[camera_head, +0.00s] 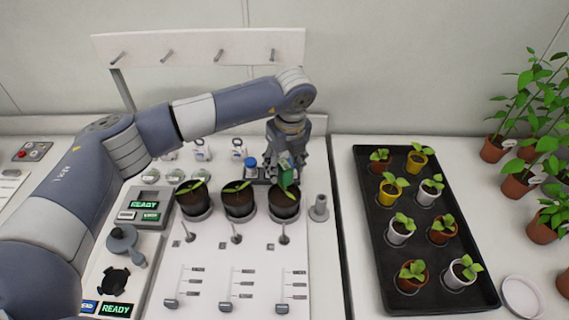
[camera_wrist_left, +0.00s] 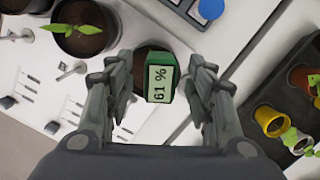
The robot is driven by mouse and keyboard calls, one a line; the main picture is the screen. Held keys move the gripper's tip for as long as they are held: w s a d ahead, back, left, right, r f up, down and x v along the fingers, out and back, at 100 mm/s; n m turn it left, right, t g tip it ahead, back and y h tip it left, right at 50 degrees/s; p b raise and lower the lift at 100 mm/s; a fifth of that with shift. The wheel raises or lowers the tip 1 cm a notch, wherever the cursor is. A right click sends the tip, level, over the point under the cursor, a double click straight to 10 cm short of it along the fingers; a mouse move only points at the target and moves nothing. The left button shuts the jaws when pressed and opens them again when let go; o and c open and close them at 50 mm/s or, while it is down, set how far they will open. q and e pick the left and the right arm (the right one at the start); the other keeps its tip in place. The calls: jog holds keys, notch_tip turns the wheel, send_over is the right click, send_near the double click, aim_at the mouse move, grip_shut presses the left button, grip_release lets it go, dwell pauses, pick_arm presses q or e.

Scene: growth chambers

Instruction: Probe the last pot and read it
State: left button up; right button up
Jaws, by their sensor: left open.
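Three dark pots stand in a row on the white panel; the left pot (camera_head: 193,199) and middle pot (camera_head: 238,200) show seedlings. The right-hand pot (camera_head: 284,206) is the last in the row. A green probe (camera_head: 286,174) stands over its soil, tip hidden. In the left wrist view the probe's display (camera_wrist_left: 160,80) reads 61 %, with the pot's soil (camera_wrist_left: 148,56) partly hidden behind it. My left gripper (camera_head: 284,170) is open, its fingers on either side of the probe with gaps between. My right gripper is not in view.
A black tray (camera_head: 372,243) of several small potted seedlings lies to the right. A grey post (camera_head: 319,208) stands beside the last pot. Sliders (camera_head: 283,308) line the panel front. A board with pegs (camera_head: 200,47) rises behind. Screens (camera_head: 145,204) at left read READY.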

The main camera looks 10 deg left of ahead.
pick_arm(q)
notch_tip(320, 180, up, 12)
jog(key=s+d, duration=0.1)
jog(key=shift+s, duration=0.25)
